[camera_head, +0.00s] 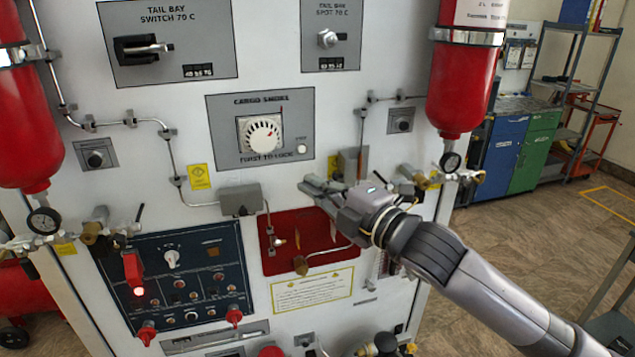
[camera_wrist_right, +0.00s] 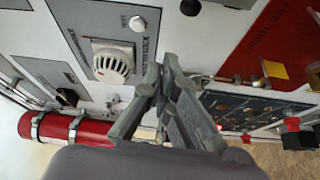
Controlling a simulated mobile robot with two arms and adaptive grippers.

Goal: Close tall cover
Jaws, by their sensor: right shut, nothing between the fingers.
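A tall red cover (camera_head: 133,268) sits at the left side of the dark blue switch panel (camera_head: 190,282) in the head view. It seems to stand up from the panel, with a bright pinkish light just below it. My right gripper (camera_head: 314,188) is shut and empty, in front of the upright board above the red plate, well to the right of and higher than the cover. In the wrist view its fingers (camera_wrist_right: 163,78) come together with nothing between them, and part of the dark panel (camera_wrist_right: 240,103) shows beyond them. My left gripper is not in view.
Two shorter red covers (camera_head: 234,315) (camera_head: 146,333) are at the panel's lower edge. A grey box (camera_head: 240,199) and thin pipes stick out between my right gripper and the panel. Red cylinders (camera_head: 465,85) (camera_head: 25,130) with gauges flank the board.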

